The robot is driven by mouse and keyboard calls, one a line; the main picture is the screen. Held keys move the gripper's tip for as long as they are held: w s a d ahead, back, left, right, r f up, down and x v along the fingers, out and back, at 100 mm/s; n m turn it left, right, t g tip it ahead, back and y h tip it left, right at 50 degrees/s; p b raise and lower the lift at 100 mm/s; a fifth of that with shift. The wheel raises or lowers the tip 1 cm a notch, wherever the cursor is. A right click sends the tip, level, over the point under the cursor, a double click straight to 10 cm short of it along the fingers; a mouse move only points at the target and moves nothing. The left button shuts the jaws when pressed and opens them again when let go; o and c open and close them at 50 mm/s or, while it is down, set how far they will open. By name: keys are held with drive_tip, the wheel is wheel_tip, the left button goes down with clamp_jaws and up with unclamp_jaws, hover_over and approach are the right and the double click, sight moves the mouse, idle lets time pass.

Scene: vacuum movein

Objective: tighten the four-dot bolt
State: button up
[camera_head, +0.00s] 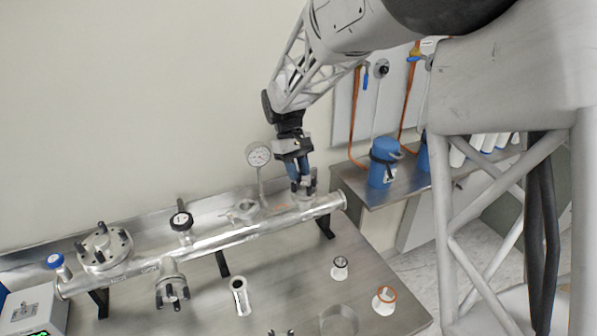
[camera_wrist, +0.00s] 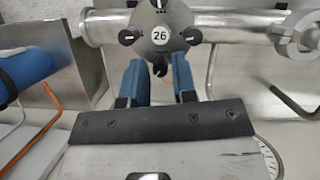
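In the wrist view a round dark flange (camera_wrist: 160,22) labelled "26" sits on the metal pipe, with dark bolts around its rim. One bolt (camera_wrist: 160,70) is at the near edge, between the two blue fingers of my gripper (camera_wrist: 160,80). The fingers are apart, with gaps on both sides of this bolt.
The long pipe (camera_head: 240,236) carries a dial gauge (camera_head: 258,156), a larger bolted flange (camera_head: 104,248) and a side port (camera_head: 171,287). Small fittings (camera_head: 340,268) stand on the metal table (camera_head: 290,285). A shelf at right holds a blue container (camera_head: 382,165).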

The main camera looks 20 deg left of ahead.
drive_tip(key=shift+d+f, duration=0.1)
drive_tip(key=shift+f, duration=0.15)
drive_tip(key=shift+c, duration=0.2)
clamp_jaws()
drive_tip(key=shift+m, duration=0.3)
drive_tip(key=shift+m+g+y, duration=0.4)
drive_tip(key=shift+m+y, duration=0.1)
drive_tip(key=shift+m, duration=0.8)
drive_tip(key=shift+o, duration=0.2)
unclamp_jaws()
